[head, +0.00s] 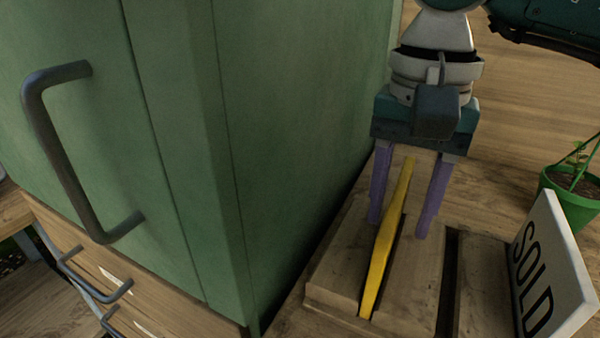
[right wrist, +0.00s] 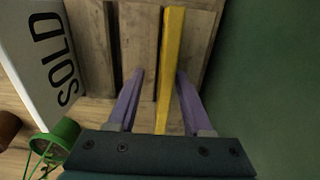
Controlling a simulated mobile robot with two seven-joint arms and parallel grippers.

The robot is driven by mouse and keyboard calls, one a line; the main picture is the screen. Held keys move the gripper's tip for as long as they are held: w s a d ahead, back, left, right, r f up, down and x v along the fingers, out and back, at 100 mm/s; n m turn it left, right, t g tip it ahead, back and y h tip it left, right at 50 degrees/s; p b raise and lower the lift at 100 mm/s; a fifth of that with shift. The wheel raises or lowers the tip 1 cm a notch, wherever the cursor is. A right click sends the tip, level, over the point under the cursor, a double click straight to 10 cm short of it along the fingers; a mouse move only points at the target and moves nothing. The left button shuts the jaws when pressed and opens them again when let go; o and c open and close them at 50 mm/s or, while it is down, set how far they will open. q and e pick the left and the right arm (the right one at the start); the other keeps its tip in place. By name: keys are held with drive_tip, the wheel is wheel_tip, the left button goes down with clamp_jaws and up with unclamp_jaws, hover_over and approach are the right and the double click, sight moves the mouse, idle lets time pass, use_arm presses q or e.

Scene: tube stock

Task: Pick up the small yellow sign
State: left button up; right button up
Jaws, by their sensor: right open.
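The small yellow sign (head: 382,257) stands on edge in a slot of a wooden block, seen nearly edge-on as a thin yellow strip. It also shows in the right wrist view (right wrist: 171,60), running between the fingers. My right gripper (head: 398,226) is open, its two purple fingers pointing down on either side of the sign's far part. My left gripper is not in view.
A white SOLD sign (head: 548,270) stands in the slotted wooden block (head: 410,300) to the right. A green plant pot (head: 572,197) is behind it. A large green cabinet (head: 290,110) with a dark handle (head: 62,170) rises close on the left.

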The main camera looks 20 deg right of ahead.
drive_tip(key=f, duration=0.4)
drive_tip(key=shift+w+a, duration=0.1)
drive_tip(key=shift+a, duration=0.15)
drive_tip(key=shift+r, duration=0.1)
clamp_jaws()
